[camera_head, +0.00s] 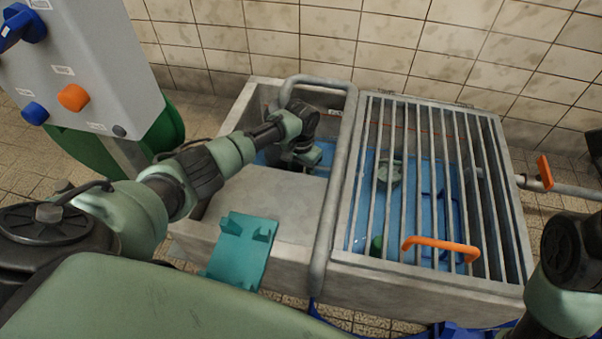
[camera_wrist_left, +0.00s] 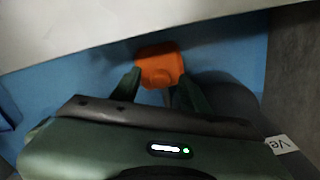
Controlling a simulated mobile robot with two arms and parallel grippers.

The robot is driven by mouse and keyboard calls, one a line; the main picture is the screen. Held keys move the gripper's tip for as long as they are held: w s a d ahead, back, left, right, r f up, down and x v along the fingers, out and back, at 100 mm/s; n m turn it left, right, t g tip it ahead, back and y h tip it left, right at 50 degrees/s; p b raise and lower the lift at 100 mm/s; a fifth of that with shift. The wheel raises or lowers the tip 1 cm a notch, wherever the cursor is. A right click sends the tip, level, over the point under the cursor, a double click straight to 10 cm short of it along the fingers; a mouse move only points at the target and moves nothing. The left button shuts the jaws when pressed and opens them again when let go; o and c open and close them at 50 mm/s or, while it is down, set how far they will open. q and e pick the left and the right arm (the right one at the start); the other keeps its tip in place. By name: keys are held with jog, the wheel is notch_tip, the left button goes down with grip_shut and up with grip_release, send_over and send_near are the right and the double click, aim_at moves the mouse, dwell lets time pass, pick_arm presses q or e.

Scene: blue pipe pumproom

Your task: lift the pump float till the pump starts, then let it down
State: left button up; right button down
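My left arm reaches over the near wall into the open left part of the concrete pit (camera_head: 225,240). Its left gripper (camera_head: 298,158) is low in the pit in the head view, its fingertips hidden there. In the left wrist view an orange block, seemingly the pump float (camera_wrist_left: 159,65), lies at the fingertips of my left gripper (camera_wrist_left: 160,82). One finger is on each side of it. I cannot tell whether they press on it. The float does not show in the head view. My right arm shows at the right edge; its gripper is out of view.
A steel grating (camera_head: 420,180) with an orange handle (camera_head: 440,247) covers the right part of the pit. A grey pipe (camera_head: 336,185) runs along its left side. A grey control box (camera_head: 85,65) stands at left. A teal bracket (camera_head: 238,252) sits on the near wall.

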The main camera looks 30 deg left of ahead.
pick_arm(q)
grip_shut()
dwell(1.3)
